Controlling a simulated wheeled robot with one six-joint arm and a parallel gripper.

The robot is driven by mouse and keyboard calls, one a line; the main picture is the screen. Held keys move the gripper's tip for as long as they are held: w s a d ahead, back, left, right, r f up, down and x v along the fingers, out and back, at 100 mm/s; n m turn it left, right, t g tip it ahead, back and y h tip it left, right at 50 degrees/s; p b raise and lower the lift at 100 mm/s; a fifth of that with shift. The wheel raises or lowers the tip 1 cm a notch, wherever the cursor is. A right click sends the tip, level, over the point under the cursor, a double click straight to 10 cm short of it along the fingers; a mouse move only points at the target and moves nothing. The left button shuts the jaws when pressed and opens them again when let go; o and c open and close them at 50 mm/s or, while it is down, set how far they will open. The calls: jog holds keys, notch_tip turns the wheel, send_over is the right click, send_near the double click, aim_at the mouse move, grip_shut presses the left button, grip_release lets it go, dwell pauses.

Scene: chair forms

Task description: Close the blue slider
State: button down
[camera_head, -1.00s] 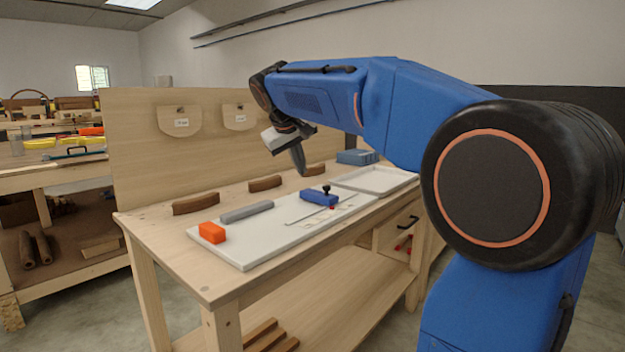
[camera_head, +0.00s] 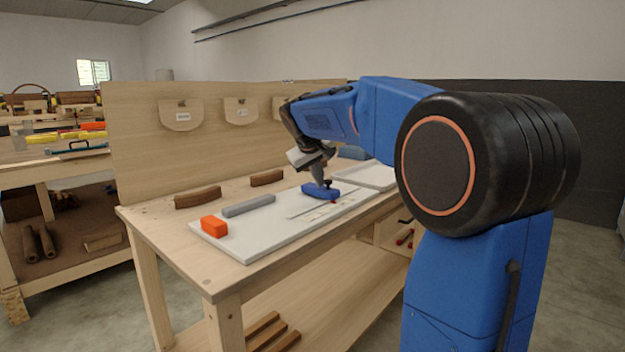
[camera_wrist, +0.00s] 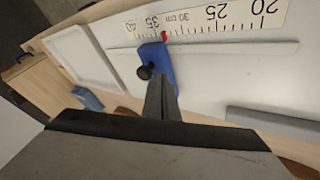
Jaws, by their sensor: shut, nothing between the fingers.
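The blue slider (camera_head: 318,192) sits on a thin rail on the white board (camera_head: 245,250). In the wrist view the blue slider (camera_wrist: 157,62) carries a dark knob (camera_wrist: 146,72) and lies beside a ruler strip (camera_wrist: 205,20), with a red mark (camera_wrist: 164,36) near the 35 side. My gripper (camera_head: 322,181) is down at the slider in the head view. In the wrist view my gripper (camera_wrist: 162,88) is shut and empty, its fingertips over or against the slider's body beside the knob. I cannot tell if they touch.
A grey bar (camera_head: 249,206) and an orange block (camera_head: 214,226) are on the board's left part. Curved brown wooden pieces (camera_head: 198,197) lie behind it. A white tray (camera_head: 372,177) is to the right. A wooden panel stands along the bench's back.

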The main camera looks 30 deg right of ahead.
jog(key=shift+d, duration=0.15)
jog(key=d, duration=0.2)
jog(key=w+d, duration=0.1)
jog(key=d, duration=0.1)
jog(key=w+d, duration=0.1)
jog(key=d, duration=0.1)
jog(key=shift+w+d, duration=0.25)
jog(key=shift+d, duration=0.35)
jog(key=shift+w+r, duration=0.1)
